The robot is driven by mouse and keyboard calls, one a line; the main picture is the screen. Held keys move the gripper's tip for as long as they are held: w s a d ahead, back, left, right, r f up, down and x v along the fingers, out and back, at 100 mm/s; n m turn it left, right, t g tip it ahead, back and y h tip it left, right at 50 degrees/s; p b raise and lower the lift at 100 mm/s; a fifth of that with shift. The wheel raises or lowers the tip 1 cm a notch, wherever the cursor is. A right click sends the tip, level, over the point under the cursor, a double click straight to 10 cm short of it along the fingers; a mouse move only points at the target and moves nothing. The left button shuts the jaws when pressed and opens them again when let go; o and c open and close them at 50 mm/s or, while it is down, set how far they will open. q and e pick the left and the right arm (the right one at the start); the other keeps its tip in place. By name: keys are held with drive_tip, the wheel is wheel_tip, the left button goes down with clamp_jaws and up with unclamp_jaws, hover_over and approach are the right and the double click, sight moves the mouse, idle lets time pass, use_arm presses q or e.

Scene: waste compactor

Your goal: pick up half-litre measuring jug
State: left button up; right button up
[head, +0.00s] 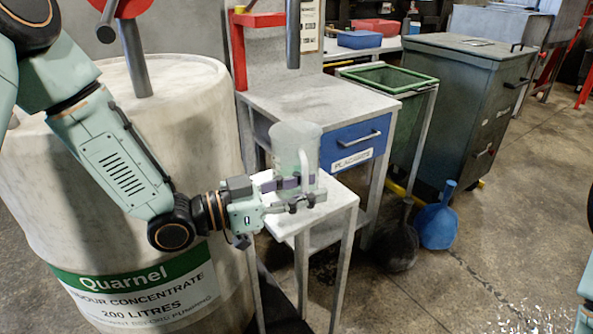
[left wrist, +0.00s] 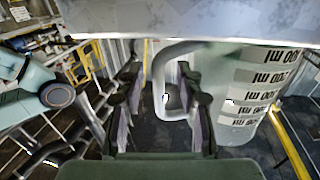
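The half-litre measuring jug (head: 297,143) is a clear, slightly greenish vessel at the small side table (head: 345,196). My left gripper (head: 303,191) is at the jug's near side in the head view, over the tabletop, and partly covers its lower part. In the left wrist view the jug (left wrist: 245,95) fills the right, its ml labels upside down. Its handle (left wrist: 157,83) lies between the two separated fingers of my left gripper (left wrist: 160,112). The fingers look open around it; contact is unclear. My right gripper is out of view.
A large pale drum (head: 180,140) stands close on the left. A grey bench (head: 310,100) with a blue drawer (head: 357,138) is behind the side table. Floor at right is open.

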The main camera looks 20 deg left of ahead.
use_arm(q)
drive_tip(key=shift+s+d+r, duration=0.1)
drive_tip(key=shift+s, duration=0.05)
drive_tip(key=c, duration=0.7)
clamp_jaws()
